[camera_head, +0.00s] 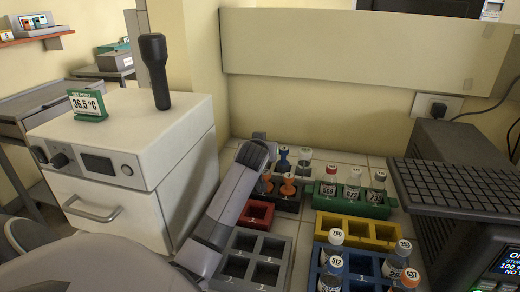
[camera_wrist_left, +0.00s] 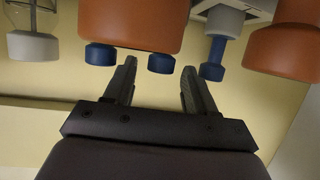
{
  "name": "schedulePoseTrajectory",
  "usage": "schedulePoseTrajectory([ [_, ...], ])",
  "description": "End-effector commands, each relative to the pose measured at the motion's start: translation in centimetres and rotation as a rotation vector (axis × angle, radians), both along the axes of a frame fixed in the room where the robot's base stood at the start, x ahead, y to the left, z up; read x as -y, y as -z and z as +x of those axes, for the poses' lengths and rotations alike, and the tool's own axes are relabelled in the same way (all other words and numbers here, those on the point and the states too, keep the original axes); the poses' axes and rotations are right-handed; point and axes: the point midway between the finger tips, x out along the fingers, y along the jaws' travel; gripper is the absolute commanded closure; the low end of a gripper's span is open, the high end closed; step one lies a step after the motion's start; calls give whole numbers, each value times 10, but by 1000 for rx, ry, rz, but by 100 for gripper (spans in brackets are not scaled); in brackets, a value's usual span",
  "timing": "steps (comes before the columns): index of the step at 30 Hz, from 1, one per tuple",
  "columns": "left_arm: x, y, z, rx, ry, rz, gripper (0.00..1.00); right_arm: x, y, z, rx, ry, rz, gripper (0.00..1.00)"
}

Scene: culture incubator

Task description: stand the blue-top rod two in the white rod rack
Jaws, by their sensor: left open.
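A blue-topped rod (camera_head: 284,158) stands at the back of the bench, just right of my left gripper (camera_head: 260,152). A blue rod (camera_wrist_left: 214,55) also shows in the left wrist view, right of the right finger. My left gripper (camera_wrist_left: 159,72) is open there, with nothing clearly held between its fingers. Large orange pieces (camera_wrist_left: 132,22) with small blue ends lie just beyond the fingertips. Orange-topped pieces (camera_head: 288,186) show in the head view beside the gripper. Which rod is two, and which holder is the white rod rack, I cannot tell. My right gripper is out of view.
A green rack (camera_head: 377,210) holds several capped bottles. A yellow rack (camera_head: 357,231), a blue rack with bottles and an empty grey rack (camera_head: 243,240) stand nearer. A white incubator (camera_head: 125,165) is at left, a dark grated device (camera_head: 455,190) at right.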

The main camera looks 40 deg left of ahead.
Motion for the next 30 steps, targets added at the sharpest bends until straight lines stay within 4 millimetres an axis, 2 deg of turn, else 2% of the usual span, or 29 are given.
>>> schedulePoseTrajectory([
  [21,53,-37,-74,1,1,0,44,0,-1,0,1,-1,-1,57],
  [30,63,-44,-88,-1,0,-1,44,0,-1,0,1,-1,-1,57],
])
